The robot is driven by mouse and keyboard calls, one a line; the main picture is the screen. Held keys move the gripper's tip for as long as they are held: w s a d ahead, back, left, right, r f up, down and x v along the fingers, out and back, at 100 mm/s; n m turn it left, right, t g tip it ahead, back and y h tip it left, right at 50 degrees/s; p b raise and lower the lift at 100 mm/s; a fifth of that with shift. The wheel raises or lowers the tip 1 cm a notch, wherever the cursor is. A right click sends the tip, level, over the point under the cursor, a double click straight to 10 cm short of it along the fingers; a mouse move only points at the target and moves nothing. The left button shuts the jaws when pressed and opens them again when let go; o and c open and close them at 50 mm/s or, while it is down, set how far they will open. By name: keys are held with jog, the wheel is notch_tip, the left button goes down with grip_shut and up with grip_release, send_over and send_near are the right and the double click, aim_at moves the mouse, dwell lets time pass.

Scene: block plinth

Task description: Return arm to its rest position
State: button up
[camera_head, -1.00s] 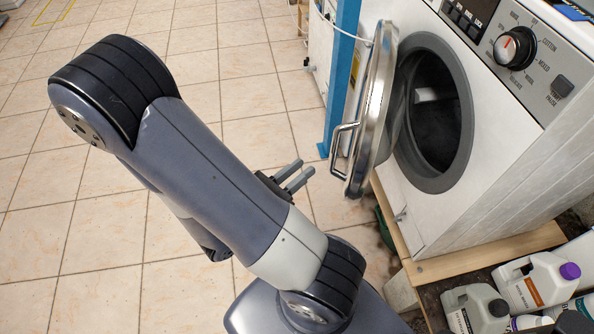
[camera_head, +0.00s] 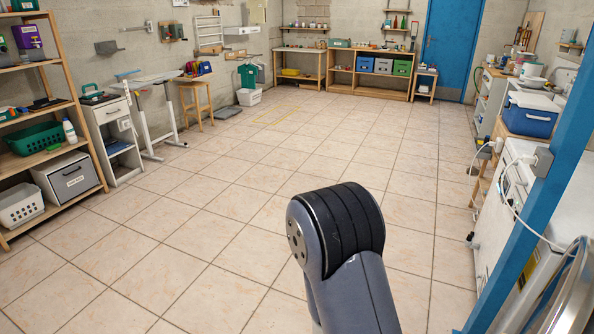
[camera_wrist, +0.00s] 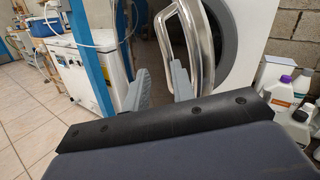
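In the wrist view my gripper (camera_wrist: 157,80) has its two grey fingers spread apart, with nothing between them that I can see held. Beyond the fingers is the washing machine door (camera_wrist: 204,58), a chrome ring with a bar handle (camera_wrist: 165,38), standing open from the white washing machine (camera_wrist: 236,50). The door's rim also shows at the bottom right corner of the head view (camera_head: 572,290). In the head view my arm's dark elbow rises at the bottom centre; the gripper itself is out of that picture.
A blue post (camera_head: 545,185) stands at the right beside a white appliance (camera_head: 497,225). Shelves (camera_head: 75,105) hold baskets at the left. Bottles (camera_wrist: 276,92) stand right of the washing machine. The tiled floor (camera_head: 230,190) is wide and clear in the middle.

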jog(key=shift+m+g, duration=0.3)
jog(key=shift+g, duration=0.2)
jog(key=shift+s+d+r+p, duration=0.1)
jog(key=shift+s+d, duration=0.05)
jog(key=shift+d, duration=1.05)
jog(key=shift+s+d+r+p, duration=0.1)
jog(key=shift+d+p, duration=0.05)
jog(key=shift+d, duration=1.05)
jog(key=shift+s+d+r+p, duration=0.1)
jog(key=shift+s+d, duration=0.05)
jog(key=shift+d, duration=1.05)
